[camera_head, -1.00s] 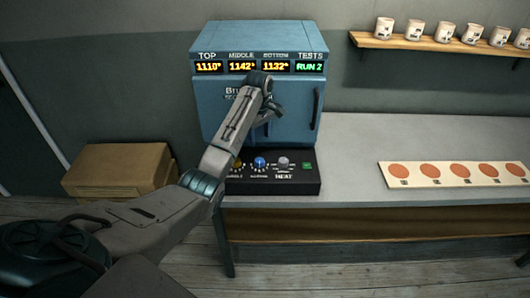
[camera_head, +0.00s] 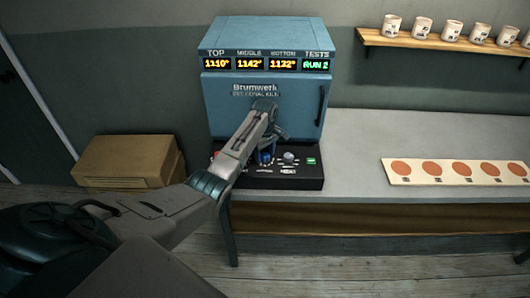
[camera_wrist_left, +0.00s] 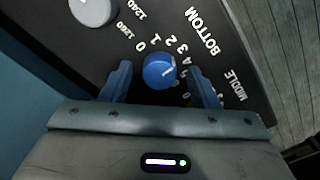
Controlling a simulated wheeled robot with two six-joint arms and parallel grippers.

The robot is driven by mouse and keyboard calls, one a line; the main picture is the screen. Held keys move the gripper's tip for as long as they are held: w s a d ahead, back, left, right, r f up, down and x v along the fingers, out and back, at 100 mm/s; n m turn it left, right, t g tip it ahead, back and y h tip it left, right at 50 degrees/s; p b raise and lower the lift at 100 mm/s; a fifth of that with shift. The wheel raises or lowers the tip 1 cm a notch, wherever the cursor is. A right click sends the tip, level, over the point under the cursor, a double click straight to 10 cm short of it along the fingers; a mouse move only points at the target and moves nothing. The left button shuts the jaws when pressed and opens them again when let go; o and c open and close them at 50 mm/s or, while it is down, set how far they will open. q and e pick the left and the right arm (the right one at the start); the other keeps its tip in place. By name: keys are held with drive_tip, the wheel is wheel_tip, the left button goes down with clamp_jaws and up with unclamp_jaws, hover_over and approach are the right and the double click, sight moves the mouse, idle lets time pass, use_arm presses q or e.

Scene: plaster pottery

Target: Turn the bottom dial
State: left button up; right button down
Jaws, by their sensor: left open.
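The bottom dial (camera_wrist_left: 160,71) is a round blue knob in the left wrist view, with numbers around it and the word BOTTOM beside it. My left gripper (camera_wrist_left: 163,85) is open, with one blue finger on each side of the dial; I cannot tell if either finger touches it. In the head view my left gripper (camera_head: 267,152) is over the black control panel (camera_head: 300,182) of the blue kiln (camera_head: 225,105), mostly covering the dial. The display reads 1110°, 1142° and 1132°, with RUN 2 under TESTS. My right gripper is not in view.
A grey-white knob (camera_head: 289,157) sits right of the bottom dial and also shows in the left wrist view (camera_wrist_left: 93,10). A strip with orange discs (camera_head: 456,173) lies on the table (camera_head: 350,150). Cups stand on a shelf (camera_head: 440,42). A cardboard box (camera_head: 125,160) stands left.

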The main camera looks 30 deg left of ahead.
use_arm(q)
drive_tip(key=shift+c, duration=0.4)
drive_tip(key=c, duration=0.9)
drive_tip(key=shift+m, duration=0.4)
drive_tip(key=shift+r+p, duration=0.1)
drive_tip(key=shift+p, duration=0.3)
drive_tip(key=m+p, duration=0.1)
drive_tip(key=m, duration=0.3)
drive_tip(key=shift+p, duration=0.4)
drive_tip(key=m+p, duration=0.1)
drive_tip(key=m, duration=0.3)
drive_tip(key=shift+m, duration=1.6)
